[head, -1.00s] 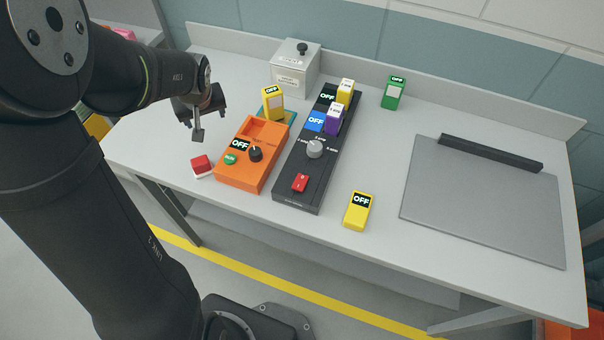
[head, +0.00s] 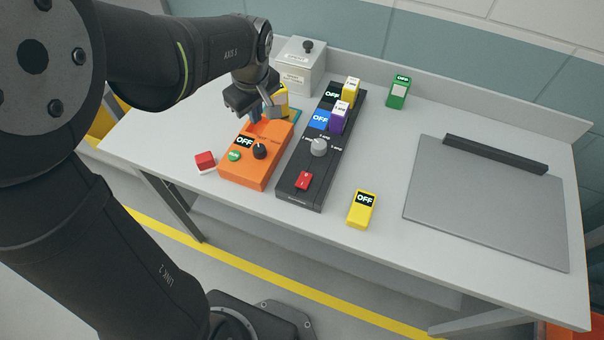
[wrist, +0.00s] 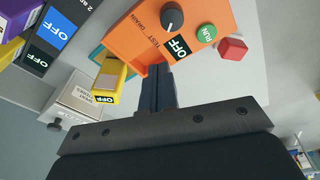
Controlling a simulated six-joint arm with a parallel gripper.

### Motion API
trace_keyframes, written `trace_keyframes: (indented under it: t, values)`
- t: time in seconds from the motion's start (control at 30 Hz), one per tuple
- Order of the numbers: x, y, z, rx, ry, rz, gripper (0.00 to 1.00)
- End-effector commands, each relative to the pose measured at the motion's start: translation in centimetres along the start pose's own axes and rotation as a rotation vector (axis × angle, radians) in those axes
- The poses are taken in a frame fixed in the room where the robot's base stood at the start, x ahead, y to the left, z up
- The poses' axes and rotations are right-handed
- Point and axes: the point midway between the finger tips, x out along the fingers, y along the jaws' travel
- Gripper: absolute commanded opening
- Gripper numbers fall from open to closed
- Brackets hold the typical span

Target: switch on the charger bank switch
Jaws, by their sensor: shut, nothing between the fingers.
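The charger bank (head: 292,190) is a long black unit right of the orange box. Its red rocker switch (head: 303,181) sits near the front end and shows a small white mark. My gripper (head: 268,109) is shut and empty, over the back end of the orange box, left of the bank. In the wrist view the fingers (wrist: 155,75) are together; the bank's red switch is out of that view.
The orange box (head: 240,170) has a black knob and green RUN button. A yellow pack (wrist: 108,82) stands behind it. A grey plate (head: 480,205) lies right.

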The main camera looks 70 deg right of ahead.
Motion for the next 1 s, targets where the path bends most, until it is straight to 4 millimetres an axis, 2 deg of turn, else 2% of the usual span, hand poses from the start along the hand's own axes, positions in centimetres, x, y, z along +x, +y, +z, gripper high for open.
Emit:
trace_keyframes:
  t: [0.03, 0.2, 0.3, 0.4, 0.6, 1.0]
  values:
    - [-1.3, 0.6, 2.1, -0.041, -0.026, -0.014, 0.00]
    - [-5.1, 1.1, 8.0, -0.206, -0.107, -0.092, 0.00]
    - [-6.8, 1.0, 10.7, -0.278, -0.136, -0.137, 0.00]
    - [-8.1, 0.8, 12.5, -0.328, -0.153, -0.172, 0.00]
    - [-9.2, 0.5, 14.0, -0.370, -0.165, -0.205, 0.00]
    - [-8.8, 0.4, 14.0, -0.372, -0.165, -0.207, 0.00]
